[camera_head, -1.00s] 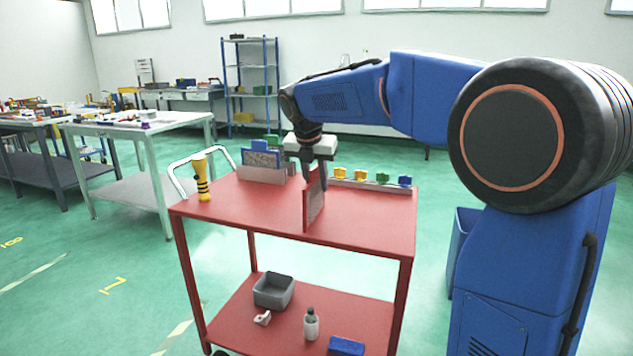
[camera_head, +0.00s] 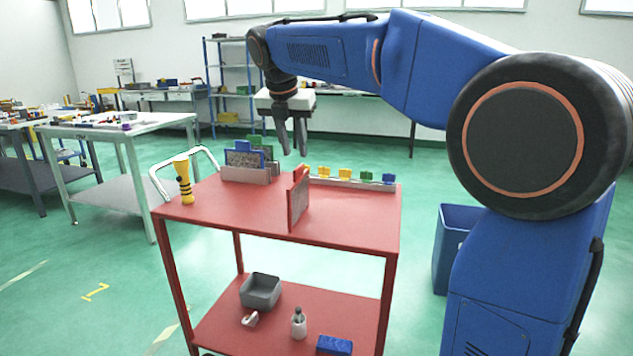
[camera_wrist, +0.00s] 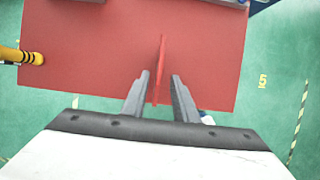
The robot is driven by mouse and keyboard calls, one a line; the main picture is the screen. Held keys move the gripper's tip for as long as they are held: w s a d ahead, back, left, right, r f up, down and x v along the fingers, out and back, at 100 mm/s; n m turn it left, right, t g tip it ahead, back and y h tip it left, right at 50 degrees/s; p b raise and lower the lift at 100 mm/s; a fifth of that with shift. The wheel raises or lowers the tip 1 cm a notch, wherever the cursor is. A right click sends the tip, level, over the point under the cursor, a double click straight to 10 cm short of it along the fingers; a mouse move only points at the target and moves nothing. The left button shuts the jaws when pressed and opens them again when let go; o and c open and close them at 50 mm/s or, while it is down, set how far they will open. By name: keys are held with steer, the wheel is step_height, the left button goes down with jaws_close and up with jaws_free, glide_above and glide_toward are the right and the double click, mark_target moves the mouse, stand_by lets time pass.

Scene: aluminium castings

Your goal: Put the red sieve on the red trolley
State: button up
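The red sieve (camera_head: 298,198) stands upright on its edge on the top shelf of the red trolley (camera_head: 350,222), near its front middle. In the wrist view the sieve (camera_wrist: 160,66) is a thin red strip seen edge-on. My gripper (camera_head: 293,150) is above the sieve, apart from it, with its fingers pointing down. In the wrist view the fingers of my gripper (camera_wrist: 158,76) are spread, with the sieve lying in line with the gap between them. Nothing is held.
A rack with blue and green framed sieves (camera_head: 246,172) stands at the trolley's back left. A long rack with coloured handles (camera_head: 345,182) stands behind. A yellow-black torch-like object (camera_head: 184,182) stands at the left corner. The top's front right is clear.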

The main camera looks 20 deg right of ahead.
steer(key=s+d+f+m+y, duration=0.1)
steer(key=s+d+f+m, duration=0.15)
steer(key=s+m, duration=0.35)
steer(key=s+d+f+m, duration=0.1)
steer(key=s+f+m, duration=0.25)
steer(key=s, duration=0.35)
steer(key=s+d+f+m+y, duration=0.1)
steer(key=s+d+f+m, duration=0.1)
steer(key=s+f+m, duration=0.4)
steer(key=s+d+f+m+t, duration=0.1)
steer(key=s+f+m, duration=1.2)
steer(key=s, duration=0.4)
steer(key=shift+s+d+f+y, duration=0.25)
steer(key=shift+f+y, duration=0.15)
steer(key=shift+f, duration=0.35)
